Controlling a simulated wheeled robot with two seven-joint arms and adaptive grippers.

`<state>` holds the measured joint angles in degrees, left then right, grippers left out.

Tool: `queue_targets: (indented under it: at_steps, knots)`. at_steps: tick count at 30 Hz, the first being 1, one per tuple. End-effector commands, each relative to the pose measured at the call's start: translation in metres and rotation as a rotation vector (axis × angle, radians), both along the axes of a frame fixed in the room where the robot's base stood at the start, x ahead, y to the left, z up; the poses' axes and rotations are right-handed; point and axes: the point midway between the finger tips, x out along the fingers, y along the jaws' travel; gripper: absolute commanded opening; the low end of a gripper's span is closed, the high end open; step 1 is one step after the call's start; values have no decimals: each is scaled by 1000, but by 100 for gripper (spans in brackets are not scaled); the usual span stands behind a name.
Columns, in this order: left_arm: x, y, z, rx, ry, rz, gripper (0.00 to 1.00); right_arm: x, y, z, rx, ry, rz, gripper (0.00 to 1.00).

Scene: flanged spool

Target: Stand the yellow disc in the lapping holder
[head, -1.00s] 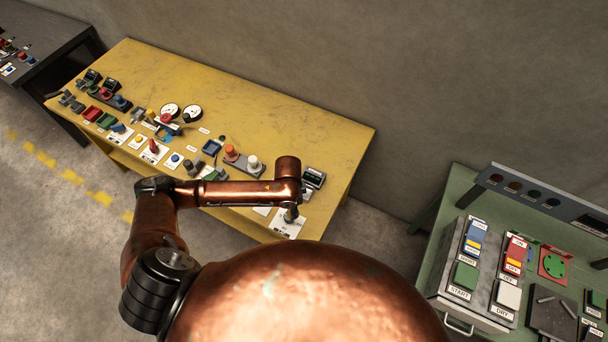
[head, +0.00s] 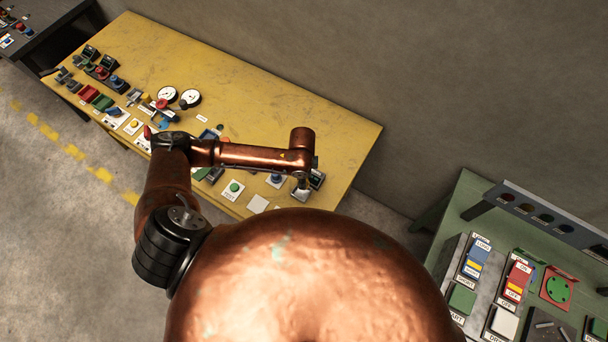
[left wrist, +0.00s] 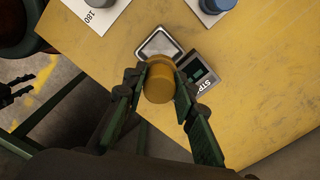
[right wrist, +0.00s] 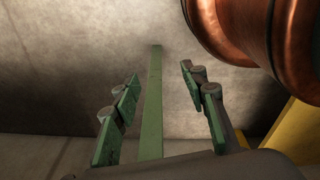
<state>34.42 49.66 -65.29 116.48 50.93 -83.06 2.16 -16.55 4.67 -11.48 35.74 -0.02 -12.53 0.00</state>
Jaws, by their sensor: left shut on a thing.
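In the left wrist view the yellow disc (left wrist: 159,84), a short flanged spool shape, is clamped between the two fingers of my left gripper (left wrist: 158,88). It is above the yellow table near its edge. A grey square piece with a pale rim (left wrist: 160,44) lies just beyond the disc; I cannot tell whether it is the lapping holder. In the head view my left arm hides most of the gripper and the disc. My right gripper (right wrist: 160,76) is open and empty in the right wrist view, away from the table top.
A dark device with a display and a label (left wrist: 197,77) sits right beside the disc. A blue knob (left wrist: 217,4) stands behind. The yellow table (head: 270,110) carries several buttons and gauges along its front. A green table (head: 480,200) with switch boxes stands at the right.

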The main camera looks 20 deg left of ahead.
Motion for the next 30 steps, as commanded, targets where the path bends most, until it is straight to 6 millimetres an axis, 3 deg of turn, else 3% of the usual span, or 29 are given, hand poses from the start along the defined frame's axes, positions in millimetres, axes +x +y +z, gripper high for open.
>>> queue_targets:
  at_steps: [3,7,11,18,30]
  knots:
    - [-1,4,-6,0,-1,7,0,-23,-1,-9,-1,29,-7,40]
    - [-1,5,-14,1,-1,9,0,-38,-2,-19,-2,47,-10,40]
    - [-1,4,-22,0,-1,8,0,-32,-1,-29,-2,40,-9,40]
    - [-1,3,-35,0,-1,5,0,-2,0,-45,1,1,-2,40]
    - [-1,2,-62,1,0,5,0,-17,3,-56,3,20,-6,40]
